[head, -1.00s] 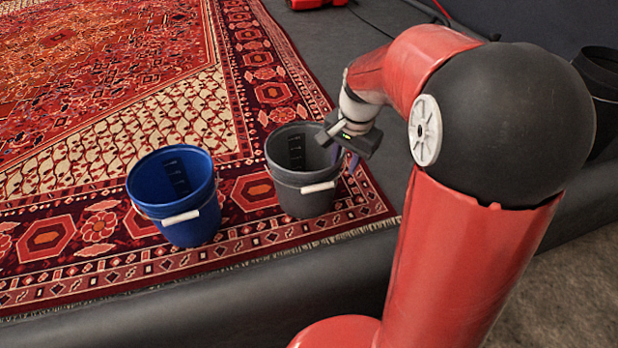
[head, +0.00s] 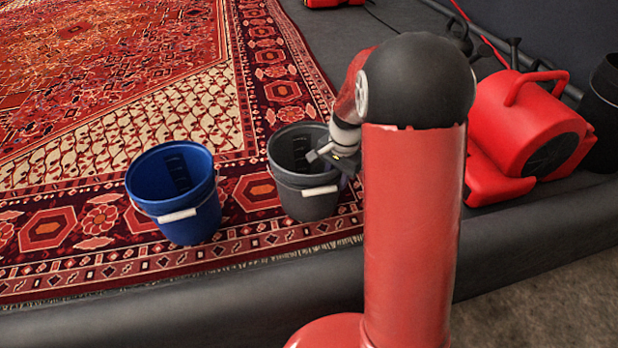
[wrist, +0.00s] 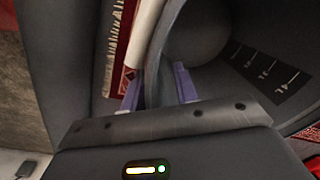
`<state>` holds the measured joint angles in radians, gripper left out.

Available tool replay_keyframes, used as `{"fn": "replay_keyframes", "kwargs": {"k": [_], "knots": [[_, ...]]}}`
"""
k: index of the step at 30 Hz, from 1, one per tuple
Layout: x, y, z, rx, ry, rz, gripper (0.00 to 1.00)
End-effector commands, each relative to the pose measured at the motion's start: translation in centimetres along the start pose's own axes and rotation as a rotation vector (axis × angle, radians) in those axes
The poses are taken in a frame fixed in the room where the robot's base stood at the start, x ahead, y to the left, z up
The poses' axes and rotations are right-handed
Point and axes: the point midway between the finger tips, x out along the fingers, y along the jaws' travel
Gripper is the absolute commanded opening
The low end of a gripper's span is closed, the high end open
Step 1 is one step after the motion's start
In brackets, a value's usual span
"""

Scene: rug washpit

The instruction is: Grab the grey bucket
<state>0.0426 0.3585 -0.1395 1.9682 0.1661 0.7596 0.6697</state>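The grey bucket (head: 300,200) stands upright on the rug's border, right of the blue bucket, with its white handle grip on the near side. My gripper (head: 338,160) is at the right part of its rim; the fingers are mostly hidden there. In the wrist view, the two purple fingers of my gripper (wrist: 158,88) stand apart. The grey bucket's wall (wrist: 190,35) passes between them, one finger inside the bucket and one outside. Measuring marks show on its inner wall. I see no firm contact of both fingers with the wall.
A blue bucket (head: 180,212) stands close to the left of the grey one. The patterned rug (head: 70,160) lies under both. A red blower (head: 525,125) and a dark bin (head: 603,115) stand at the right. A dark raised edge (head: 180,297) runs along the front.

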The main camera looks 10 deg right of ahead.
Motion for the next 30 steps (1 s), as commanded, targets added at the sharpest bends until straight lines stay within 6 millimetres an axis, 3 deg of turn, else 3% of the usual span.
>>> {"fn": "replay_keyframes", "kwargs": {"k": [4, 11, 30], "knots": [[-0.04, -0.01, 0.0, 0.0, 0.0, 0.0, 0.28], [-0.06, -0.01, 0.0, -0.001, 0.0, 0.0, 0.0], [-0.08, -0.01, -0.01, -0.001, 0.0, 0.0, 0.0]]}}
